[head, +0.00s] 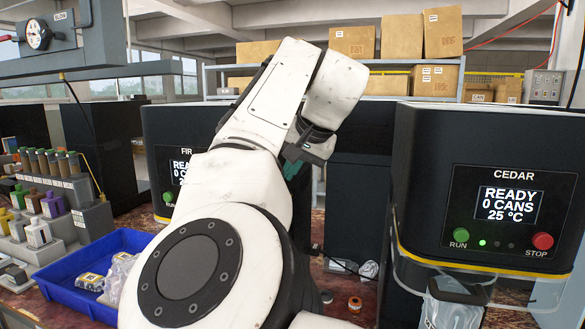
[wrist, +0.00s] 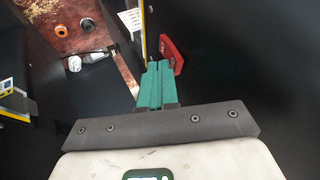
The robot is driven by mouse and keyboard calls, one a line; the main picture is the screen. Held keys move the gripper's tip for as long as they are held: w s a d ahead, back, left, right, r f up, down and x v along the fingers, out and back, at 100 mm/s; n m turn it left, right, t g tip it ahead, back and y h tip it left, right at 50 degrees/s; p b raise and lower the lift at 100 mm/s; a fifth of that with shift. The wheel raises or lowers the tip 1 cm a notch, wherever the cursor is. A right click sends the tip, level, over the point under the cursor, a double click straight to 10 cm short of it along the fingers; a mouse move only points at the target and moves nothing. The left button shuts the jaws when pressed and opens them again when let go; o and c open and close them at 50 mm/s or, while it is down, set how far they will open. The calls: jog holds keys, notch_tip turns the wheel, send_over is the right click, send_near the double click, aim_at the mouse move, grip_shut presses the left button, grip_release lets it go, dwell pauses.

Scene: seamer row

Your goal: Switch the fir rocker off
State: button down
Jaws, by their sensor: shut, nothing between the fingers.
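The fir machine (head: 160,128) is a dark cabinet left of centre in the head view, with a screen reading READY, 0 CANS, 25 °C. My white arm hides much of it. In the wrist view a red rocker (wrist: 178,57) with small marks sits on a dark cabinet wall; the wall carries no readable name here. My gripper (wrist: 158,68) has teal fingers, shut together and empty, with the tips right beside the rocker's lower left side. I cannot tell whether they touch it. The gripper also shows in the head view (head: 292,169), at the cabinet's right side; the rocker is hidden there.
The cedar machine (head: 485,150) stands at the right, with a green RUN button and a red STOP button. A blue bin (head: 60,283) with bagged parts is at lower left. Rolls of tape (wrist: 60,30) lie on the worn bench. A dark gap separates the cabinets.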

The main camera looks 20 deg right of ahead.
jog(key=shift+w+a+r+p, duration=0.15)
jog(key=shift+a+p, duration=0.1)
jog(key=shift+p, duration=0.6)
jog(key=shift+r+p, duration=0.8)
jog(key=shift+p, duration=0.15)
